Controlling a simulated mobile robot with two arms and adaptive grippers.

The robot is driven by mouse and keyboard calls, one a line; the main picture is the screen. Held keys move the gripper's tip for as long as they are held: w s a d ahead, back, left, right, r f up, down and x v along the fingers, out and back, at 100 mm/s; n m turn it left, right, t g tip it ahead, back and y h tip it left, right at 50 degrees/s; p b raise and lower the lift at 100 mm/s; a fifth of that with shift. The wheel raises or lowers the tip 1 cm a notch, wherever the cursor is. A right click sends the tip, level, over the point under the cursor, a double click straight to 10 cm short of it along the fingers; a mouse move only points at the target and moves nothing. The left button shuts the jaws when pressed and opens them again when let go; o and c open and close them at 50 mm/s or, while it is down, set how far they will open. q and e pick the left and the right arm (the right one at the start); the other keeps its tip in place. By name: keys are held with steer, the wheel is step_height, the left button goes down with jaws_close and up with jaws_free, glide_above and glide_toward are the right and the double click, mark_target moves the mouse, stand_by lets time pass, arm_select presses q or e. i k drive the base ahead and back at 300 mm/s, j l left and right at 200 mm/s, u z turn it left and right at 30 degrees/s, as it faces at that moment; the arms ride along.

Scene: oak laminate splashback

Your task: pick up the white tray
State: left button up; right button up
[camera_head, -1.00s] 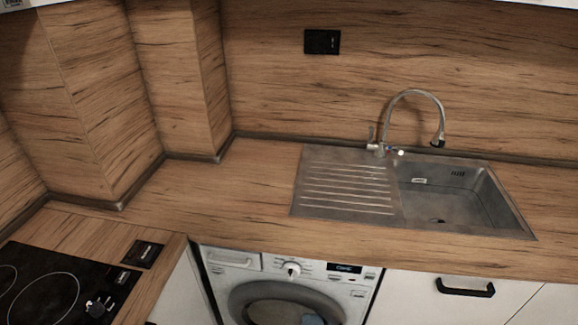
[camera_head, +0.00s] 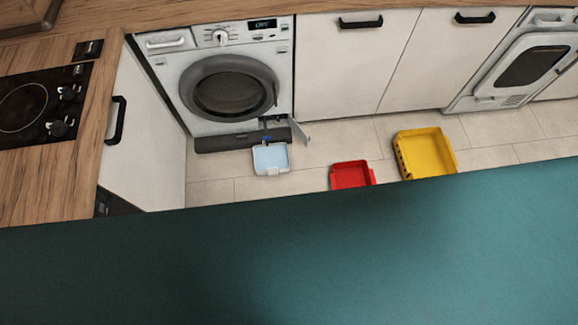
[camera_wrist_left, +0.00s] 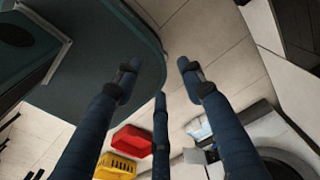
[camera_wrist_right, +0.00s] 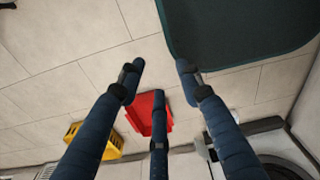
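The white tray (camera_head: 271,159) is a small shallow tray, pale bluish inside, on the floor tiles in front of the washing machine. In the left wrist view the tray (camera_wrist_left: 199,129) shows partly, beyond the fingers. In the right wrist view it is mostly hidden behind a finger. My left gripper (camera_wrist_left: 158,75) is open with nothing between its fingers. My right gripper (camera_wrist_right: 160,78) is also open and empty. Both are apart from the tray, and neither shows in the head view.
A red tray (camera_head: 351,175) and a yellow crate (camera_head: 425,153) stand on the floor right of the white tray. The washing machine (camera_head: 230,85) has an opened lower flap (camera_head: 298,134) close behind the tray. A cabinet (camera_head: 145,150) stands at left. Bare tiles lie between.

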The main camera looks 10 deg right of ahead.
mark_target(272, 160)
steer(key=k+z, duration=0.15)
steer(key=z, duration=0.2)
steer(key=k+l+z, duration=0.15)
steer(key=z, duration=0.15)
steer(key=k+l+z, duration=0.15)
steer(key=z, duration=0.2)
steer(key=u, duration=1.05)
